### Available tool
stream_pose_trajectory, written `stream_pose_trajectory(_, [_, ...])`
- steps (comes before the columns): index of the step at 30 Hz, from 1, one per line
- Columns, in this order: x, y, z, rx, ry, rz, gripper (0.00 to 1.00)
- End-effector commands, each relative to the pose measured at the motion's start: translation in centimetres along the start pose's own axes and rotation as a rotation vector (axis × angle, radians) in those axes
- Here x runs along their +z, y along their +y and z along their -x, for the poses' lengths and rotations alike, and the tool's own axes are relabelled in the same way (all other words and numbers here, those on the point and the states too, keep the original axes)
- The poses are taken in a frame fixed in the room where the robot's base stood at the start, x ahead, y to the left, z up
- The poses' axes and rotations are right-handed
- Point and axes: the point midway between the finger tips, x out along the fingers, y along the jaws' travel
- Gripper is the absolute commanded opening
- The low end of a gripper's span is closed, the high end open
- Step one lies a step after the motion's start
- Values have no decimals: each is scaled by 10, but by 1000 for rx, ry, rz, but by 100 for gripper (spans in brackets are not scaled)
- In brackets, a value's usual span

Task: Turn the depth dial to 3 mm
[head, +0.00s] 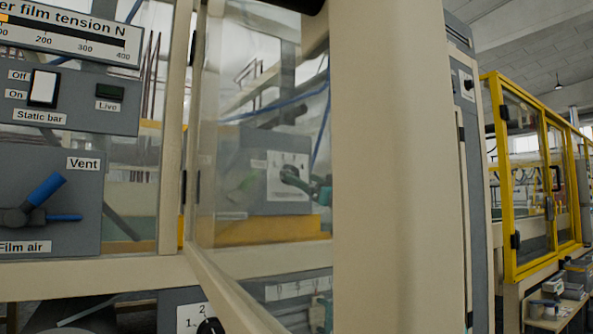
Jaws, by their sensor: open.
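A dial with a dark knob (209,327) and a white scale marked 1 and 2 shows at the bottom edge, cut off by the frame. Another dark knob (292,177) on a white scale plate (274,188) sits on a grey box behind a clear panel. Its numbers are too blurred to read. I cannot tell which of these is the depth dial, and no 3 mm mark is legible. My gripper is not clearly seen in this view.
A beige-framed clear guard door (390,170) stands close in front, covering the middle. At left are a film tension gauge (75,42), a static bar switch (44,88) and a blue-handled film air valve (43,190). A yellow guard frame (510,180) stands at right.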

Motion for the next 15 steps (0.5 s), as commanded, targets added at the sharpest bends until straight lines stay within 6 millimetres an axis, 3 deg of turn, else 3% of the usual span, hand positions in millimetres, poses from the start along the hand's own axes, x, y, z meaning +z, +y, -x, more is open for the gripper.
stream_pose_trajectory(9, [-3, 1, -31, 2, -1, 2, 80])
stream_pose_trajectory(15, [1, 1, -40, 1, -2, -1, 80])
